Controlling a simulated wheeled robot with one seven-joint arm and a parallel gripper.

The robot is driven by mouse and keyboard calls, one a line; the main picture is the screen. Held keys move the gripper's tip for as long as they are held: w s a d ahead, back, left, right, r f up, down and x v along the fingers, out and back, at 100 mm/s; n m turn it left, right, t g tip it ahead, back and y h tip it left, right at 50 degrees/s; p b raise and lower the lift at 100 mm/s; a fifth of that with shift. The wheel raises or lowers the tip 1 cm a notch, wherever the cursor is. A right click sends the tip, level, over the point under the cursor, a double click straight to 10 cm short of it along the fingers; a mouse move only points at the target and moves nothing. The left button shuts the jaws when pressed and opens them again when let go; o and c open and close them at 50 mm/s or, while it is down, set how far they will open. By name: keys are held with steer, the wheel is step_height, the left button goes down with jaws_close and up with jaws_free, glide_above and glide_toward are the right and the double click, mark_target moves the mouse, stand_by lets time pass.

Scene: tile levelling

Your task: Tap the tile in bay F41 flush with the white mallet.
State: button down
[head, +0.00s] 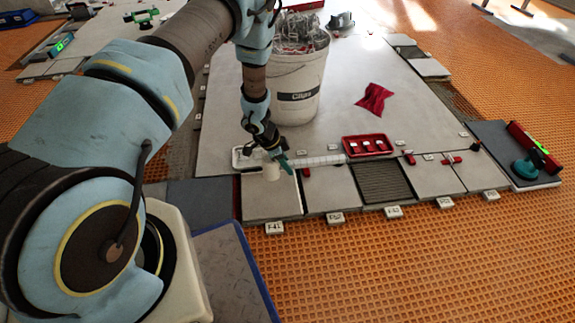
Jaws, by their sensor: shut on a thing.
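The tile in bay F41 (262,203) is a grey square at the left end of the front row, behind the label F41 (274,228). Whether it sits proud of its neighbours is too small to tell. The white mallet (271,172) shows as a pale, short cylinder head over the back part of this tile. My gripper (283,163) is shut on the mallet, with its teal fingers beside the head. A pale banded bar runs right from the fingers; I cannot tell if it is the handle. Any gap between head and tile is unclear.
A white bucket of clips (298,100) stands behind my gripper. A red tray (367,146) with small pieces lies to the right, behind an open ribbed bay (382,183). A red cloth (374,98), a teal suction cup (525,168) and a red level (534,147) lie farther right.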

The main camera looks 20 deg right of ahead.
step_height(320, 180, down, 6)
steer(key=b, duration=0.3)
steer(key=shift+r, duration=0.2)
step_height(320, 180, up, 6)
steer(key=p, duration=0.5)
steer(key=shift+p, duration=0.4)
steer(key=shift+f, duration=0.2)
